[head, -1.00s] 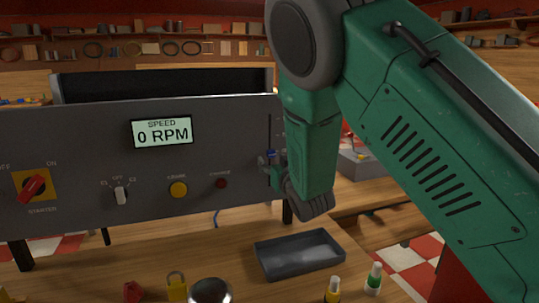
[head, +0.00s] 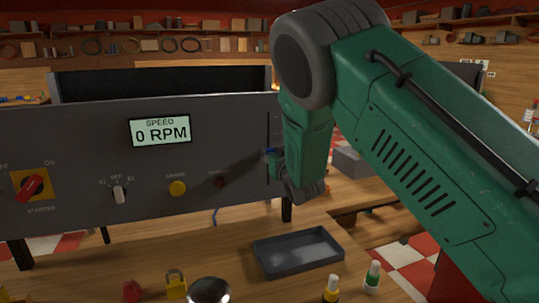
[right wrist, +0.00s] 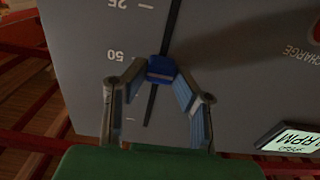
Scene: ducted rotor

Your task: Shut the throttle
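The throttle is a slider with a blue knob (head: 270,152) in a vertical slot at the right end of the grey panel (head: 70,150). In the right wrist view, which is upside down, the blue knob (right wrist: 161,68) sits close to the 50 mark, with the 25 mark further up the picture. My right gripper (right wrist: 148,85) is open, its fingers spread to either side of the knob. I cannot tell whether either finger touches it. In the head view my right gripper (head: 276,168) is partly hidden by its own wrist. My left gripper is not in view.
The speed display (head: 160,131) reads 0 RPM. A red starter switch (head: 30,187), a selector (head: 119,194) and a yellow button (head: 178,188) are on the panel. A grey tray (head: 298,252), a padlock (head: 176,284) and small bottles (head: 372,276) are on the bench below.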

